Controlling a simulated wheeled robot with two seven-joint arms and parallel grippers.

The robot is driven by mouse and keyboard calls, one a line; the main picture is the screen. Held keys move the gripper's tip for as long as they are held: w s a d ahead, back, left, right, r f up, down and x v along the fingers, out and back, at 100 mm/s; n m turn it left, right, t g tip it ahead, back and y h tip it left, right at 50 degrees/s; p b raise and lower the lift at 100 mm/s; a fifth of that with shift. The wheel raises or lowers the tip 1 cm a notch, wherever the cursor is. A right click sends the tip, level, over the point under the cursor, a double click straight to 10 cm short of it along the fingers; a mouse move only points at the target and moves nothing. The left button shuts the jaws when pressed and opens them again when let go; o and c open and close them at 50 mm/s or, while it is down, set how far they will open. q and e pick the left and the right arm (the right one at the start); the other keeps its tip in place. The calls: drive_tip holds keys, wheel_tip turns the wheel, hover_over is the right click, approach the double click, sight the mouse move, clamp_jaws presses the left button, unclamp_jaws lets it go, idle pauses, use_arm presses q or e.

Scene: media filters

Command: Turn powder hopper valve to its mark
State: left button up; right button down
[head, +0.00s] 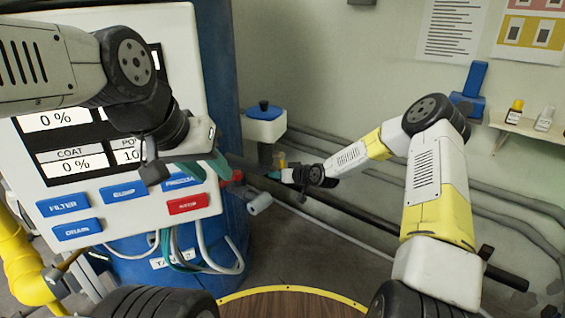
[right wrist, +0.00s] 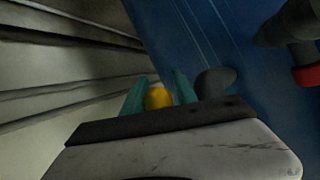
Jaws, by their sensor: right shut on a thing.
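The powder hopper (head: 265,128) is a white box with a blue lid, mounted by the blue tank at the middle of the head view. A small yellow valve part (head: 281,158) shows below it. My right gripper (head: 284,174) reaches in from the right to just under the hopper. In the right wrist view the yellow valve knob (right wrist: 158,97) sits between my teal fingers, which are shut on it. The mark cannot be made out. My left gripper (head: 207,168) hangs in front of the control panel's lower right; its finger gap is unclear.
The control panel (head: 120,193) with blue and red buttons stands at the left on the blue tank (head: 223,80). Dark pipes (head: 345,208) run along the wall behind my right arm. A small shelf (head: 520,127) with bottles is at the far right. A round wooden top (head: 290,305) is at the bottom.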

sight(281, 165)
drive_tip(key=shift+s+a+f+m+g, duration=0.15)
drive_tip(key=shift+s+a+m+g, duration=0.1)
drive_tip(key=shift+s+m+g, duration=0.35)
drive_tip(key=shift+s+a+f+m+g, duration=0.2)
drive_tip(key=shift+s+m+g, duration=0.15)
drive_tip(key=shift+s, duration=0.35)
drive_tip(key=shift+r, duration=0.1)
drive_tip(key=c, duration=1.1)
unclamp_jaws()
drive_tip(key=shift+o, duration=0.2)
drive_tip(key=shift+s, duration=0.1)
drive_tip(key=v, duration=0.7)
drive_tip(key=shift+d, duration=0.3)
